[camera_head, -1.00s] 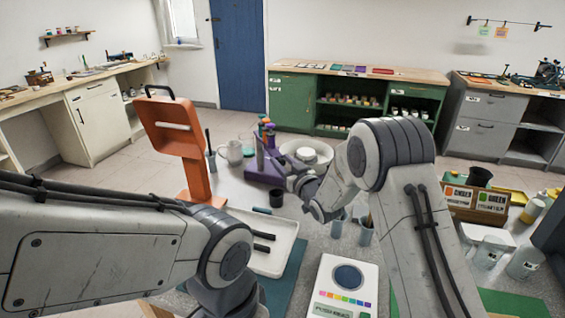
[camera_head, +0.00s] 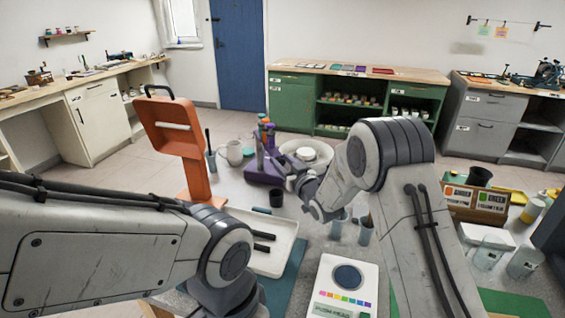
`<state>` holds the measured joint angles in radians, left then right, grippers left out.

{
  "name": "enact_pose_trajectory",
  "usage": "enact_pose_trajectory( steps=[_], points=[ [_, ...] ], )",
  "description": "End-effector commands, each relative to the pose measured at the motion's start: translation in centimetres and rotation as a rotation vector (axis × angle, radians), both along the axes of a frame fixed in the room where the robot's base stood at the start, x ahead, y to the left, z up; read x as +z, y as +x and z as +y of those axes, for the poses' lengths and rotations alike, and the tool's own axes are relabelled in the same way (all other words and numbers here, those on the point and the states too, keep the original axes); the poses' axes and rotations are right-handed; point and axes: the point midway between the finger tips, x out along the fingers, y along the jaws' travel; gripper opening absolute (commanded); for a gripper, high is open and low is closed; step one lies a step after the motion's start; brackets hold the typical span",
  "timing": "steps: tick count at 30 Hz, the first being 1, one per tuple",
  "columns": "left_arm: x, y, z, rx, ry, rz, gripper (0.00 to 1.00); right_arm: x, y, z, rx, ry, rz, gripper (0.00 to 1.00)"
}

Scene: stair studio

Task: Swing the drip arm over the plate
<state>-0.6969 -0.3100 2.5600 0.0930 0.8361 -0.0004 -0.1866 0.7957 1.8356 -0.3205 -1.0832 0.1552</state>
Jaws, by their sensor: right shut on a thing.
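The purple drip stand (camera_head: 262,174) stands on the grey worktop with an upright post and several coloured tops. A wide pale bowl (camera_head: 323,146) stands just to its right, with a round white plate-like piece (camera_head: 306,154) in it. My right gripper (camera_head: 291,178) is at the right side of the stand, shut on a part that looks like the drip arm; the wrist hides most of this part. My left gripper (camera_head: 264,242) shows as two dark fingers, apart and empty, over the white tray (camera_head: 283,262).
An orange stand (camera_head: 180,135) rises left of the purple stand. A white jug (camera_head: 233,152) and dark cup (camera_head: 276,196) are close by. A white panel with colour patches (camera_head: 343,288) lies in front. Beakers (camera_head: 487,257) and a labelled box (camera_head: 476,205) stand at the right.

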Motion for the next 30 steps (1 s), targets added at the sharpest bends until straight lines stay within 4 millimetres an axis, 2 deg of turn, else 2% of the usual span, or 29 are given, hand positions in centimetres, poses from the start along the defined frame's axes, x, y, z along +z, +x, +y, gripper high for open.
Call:
enact_pose_trajectory(
  steps=[1, 14, 17, 22, 29, 30],
  points=[
    [0.0, 0.0, 0.0, 0.000, 0.000, 0.000, 0.50, -0.1, -0.2, 0.5, 0.013, -0.004, 0.000, 0.00],
    [0.0, 0.0, 0.0, 0.000, 0.000, 0.000, 0.50, -0.1, -0.3, 0.5, 0.014, -0.003, 0.002, 0.00],
    [-0.4, 0.0, 0.0, 0.000, 0.000, 0.000, 0.50, -0.3, 0.1, -0.1, 0.011, -0.002, 0.000, 0.00],
    [-1.4, 0.0, 0.0, 0.000, 0.000, 0.000, 0.50, -0.3, 1.1, -2.3, 0.005, -0.003, 0.001, 0.00],
    [-1.2, 0.0, 0.0, 0.000, 0.000, 0.000, 0.50, -0.1, 1.2, -2.7, 0.000, -0.001, 0.003, 0.00],
    [-1.2, 0.0, 0.0, 0.000, 0.000, 0.000, 0.50, -0.1, 1.2, -2.7, -0.001, -0.001, 0.003, 0.46]
  ],
)
